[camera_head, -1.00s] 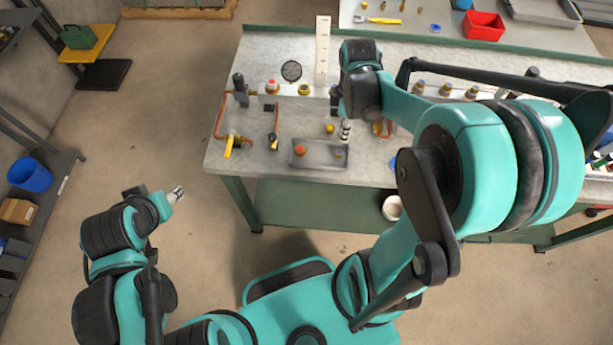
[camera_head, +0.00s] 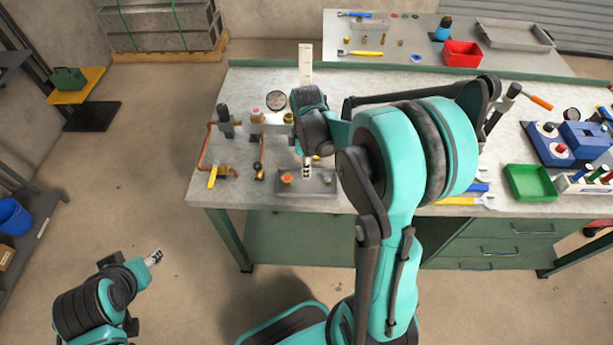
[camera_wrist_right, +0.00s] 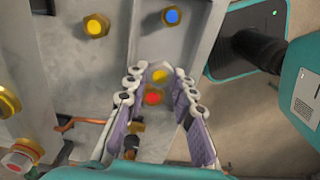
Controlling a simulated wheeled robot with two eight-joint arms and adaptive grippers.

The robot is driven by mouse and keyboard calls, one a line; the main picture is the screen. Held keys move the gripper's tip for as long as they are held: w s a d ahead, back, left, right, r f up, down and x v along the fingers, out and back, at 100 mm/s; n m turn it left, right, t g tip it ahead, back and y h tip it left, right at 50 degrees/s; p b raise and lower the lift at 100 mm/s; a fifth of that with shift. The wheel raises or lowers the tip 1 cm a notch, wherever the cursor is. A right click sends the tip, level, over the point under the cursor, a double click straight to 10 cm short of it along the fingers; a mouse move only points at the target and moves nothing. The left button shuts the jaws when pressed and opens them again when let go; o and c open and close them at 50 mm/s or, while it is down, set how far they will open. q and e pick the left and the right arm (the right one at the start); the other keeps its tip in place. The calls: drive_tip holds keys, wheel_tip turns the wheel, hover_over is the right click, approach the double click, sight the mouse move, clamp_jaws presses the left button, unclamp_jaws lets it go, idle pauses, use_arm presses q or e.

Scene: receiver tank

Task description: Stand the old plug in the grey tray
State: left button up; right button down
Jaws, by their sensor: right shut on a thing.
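My right gripper (camera_head: 307,172) is low over the grey tray (camera_head: 308,191) on the bench, fingers pointing down. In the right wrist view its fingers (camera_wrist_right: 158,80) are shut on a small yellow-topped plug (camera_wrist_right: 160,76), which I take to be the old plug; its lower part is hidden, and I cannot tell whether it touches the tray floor. A red-centred plug (camera_wrist_right: 153,97) shows close beside it; it appears as the orange-red plug in the tray's left half (camera_head: 287,179). A blue-centred plug (camera_wrist_right: 172,15) is in the tray's other end. My left gripper (camera_head: 154,257) hangs over the floor, far from the bench.
A yellow plug (camera_head: 316,158) stands on the bench behind the tray. The manifold with copper pipe (camera_head: 204,148) and valves is behind and left. A white upright strip (camera_head: 305,65) stands behind my right gripper. A green bin (camera_head: 530,182) is farther right.

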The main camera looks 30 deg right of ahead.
wheel_tip(320, 180, down, 4)
drive_tip(key=shift+r+b, duration=0.15)
drive_tip(key=shift+b, duration=0.65)
drive_tip(key=shift+s, duration=0.1)
drive_tip(key=shift+f, duration=0.3)
drive_tip(key=c, duration=1.3)
unclamp_jaws()
drive_tip(key=shift+r, duration=0.1)
